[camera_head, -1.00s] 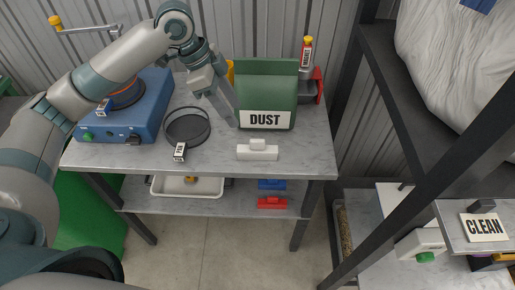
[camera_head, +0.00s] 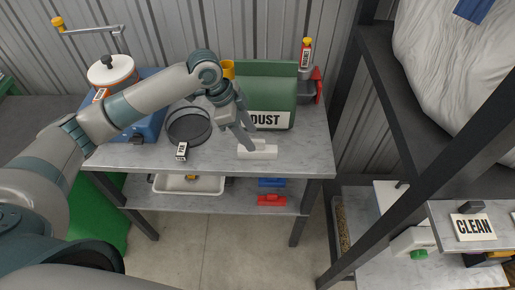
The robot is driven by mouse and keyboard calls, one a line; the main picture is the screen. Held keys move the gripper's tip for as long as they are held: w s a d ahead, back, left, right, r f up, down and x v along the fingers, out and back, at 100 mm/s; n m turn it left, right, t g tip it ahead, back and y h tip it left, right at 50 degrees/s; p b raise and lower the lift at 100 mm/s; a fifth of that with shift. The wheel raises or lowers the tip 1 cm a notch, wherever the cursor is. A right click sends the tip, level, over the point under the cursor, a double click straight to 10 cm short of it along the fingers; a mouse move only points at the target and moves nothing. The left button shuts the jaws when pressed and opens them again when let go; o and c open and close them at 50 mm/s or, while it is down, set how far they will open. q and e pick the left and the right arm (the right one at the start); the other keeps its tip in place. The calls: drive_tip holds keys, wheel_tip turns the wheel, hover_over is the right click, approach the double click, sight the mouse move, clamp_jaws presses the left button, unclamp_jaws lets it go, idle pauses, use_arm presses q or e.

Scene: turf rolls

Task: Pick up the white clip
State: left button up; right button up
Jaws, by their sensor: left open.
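The white clip (camera_head: 264,152) lies on the grey table top (camera_head: 220,165), near its front edge, in front of the green DUST bin. My left gripper (camera_head: 248,138) is open above the clip, its fingers pointing down. One finger overlaps the clip's left part in the picture. I cannot tell whether it touches the clip. My right gripper is not in view.
The green DUST bin (camera_head: 277,98) stands just behind the clip. A round dark sieve (camera_head: 188,125) with a tag is to the left. A blue machine (camera_head: 150,125) is further left. Blue (camera_head: 271,182) and red (camera_head: 271,200) clips lie on the lower shelf. A dark rack post (camera_head: 415,185) rises at right.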

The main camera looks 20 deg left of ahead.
sight(255, 140)
use_arm(q)
drive_tip(key=shift+d+f, duration=0.15)
drive_tip(key=p+x, duration=0.1)
drive_tip(key=x, duration=0.1)
drive_tip(key=p+x, duration=0.1)
drive_tip(key=x, duration=0.1)
drive_tip(key=shift+d, duration=0.3)
drive_tip(key=shift+d+f, duration=0.1)
drive_tip(key=shift+f, duration=0.15)
clamp_jaws()
